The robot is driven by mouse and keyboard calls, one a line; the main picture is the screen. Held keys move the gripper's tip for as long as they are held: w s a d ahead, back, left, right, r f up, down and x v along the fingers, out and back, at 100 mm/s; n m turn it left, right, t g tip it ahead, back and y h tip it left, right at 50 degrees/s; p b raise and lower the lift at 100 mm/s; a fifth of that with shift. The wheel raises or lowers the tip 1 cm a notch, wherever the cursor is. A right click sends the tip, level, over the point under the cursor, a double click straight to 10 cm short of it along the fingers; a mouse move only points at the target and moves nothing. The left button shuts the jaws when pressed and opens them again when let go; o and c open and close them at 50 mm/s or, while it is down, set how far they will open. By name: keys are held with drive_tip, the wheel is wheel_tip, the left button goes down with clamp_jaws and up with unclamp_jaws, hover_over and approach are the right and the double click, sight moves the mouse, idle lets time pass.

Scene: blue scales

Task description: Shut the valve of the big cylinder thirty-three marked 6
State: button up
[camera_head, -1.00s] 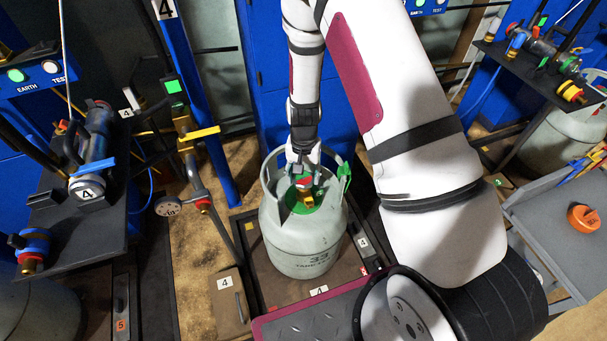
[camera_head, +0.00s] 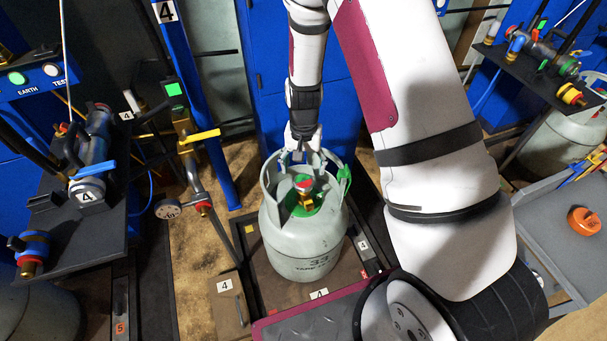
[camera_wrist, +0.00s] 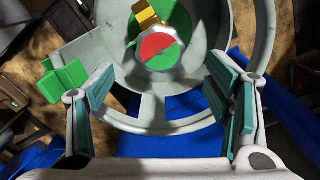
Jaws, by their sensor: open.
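The big grey cylinder (camera_head: 300,246) marked 33 stands upright on a platform in front of me, with a "4" label beside it. Its valve (camera_head: 304,184), with a red and green top and a brass body, sits inside the collar. In the wrist view the valve's round knob (camera_wrist: 159,52) shows a red half and a green half. My gripper (camera_head: 298,150) is at the far rim of the collar, behind the valve and apart from it. In the wrist view my gripper (camera_wrist: 160,98) is open, its teal pads spread and empty, with the collar ring between and beyond them.
A green clip (camera_head: 344,181) hangs on the collar's right side; it also shows in the wrist view (camera_wrist: 62,80). A yellow-handled valve pipe (camera_head: 199,136) stands left. A black shelf with a hose coupling (camera_head: 92,150) is farther left. A grey cart (camera_head: 560,245) stands right.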

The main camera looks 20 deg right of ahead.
wheel_tip(320, 180, up, 6)
drive_tip(key=shift+r, duration=0.2)
drive_tip(key=shift+r, duration=0.1)
idle(0.4)
wheel_tip(320, 180, up, 12)
drive_tip(key=n, duration=0.1)
hover_over(304, 181)
drive_tip(key=s+a, duration=0.1)
drive_tip(key=s, duration=0.4)
drive_tip(key=s+r+n+y, duration=0.1)
drive_tip(key=s+r+n, duration=0.1)
drive_tip(key=s+r, duration=0.5)
drive_tip(key=s+d+r+n+t+h, duration=0.1)
drive_tip(key=s+r, duration=0.3)
drive_tip(key=s, duration=0.6)
drive_tip(key=s+r+n, duration=0.2)
drive_tip(key=s+r, duration=0.1)
drive_tip(key=s, duration=0.7)
wheel_tip(304, 181, up, 19)
drive_tip(key=t+p, duration=0.3)
drive_tip(key=p, duration=1.3)
drive_tip(key=shift+s+p, duration=0.2)
drive_tip(key=shift+p, duration=0.2)
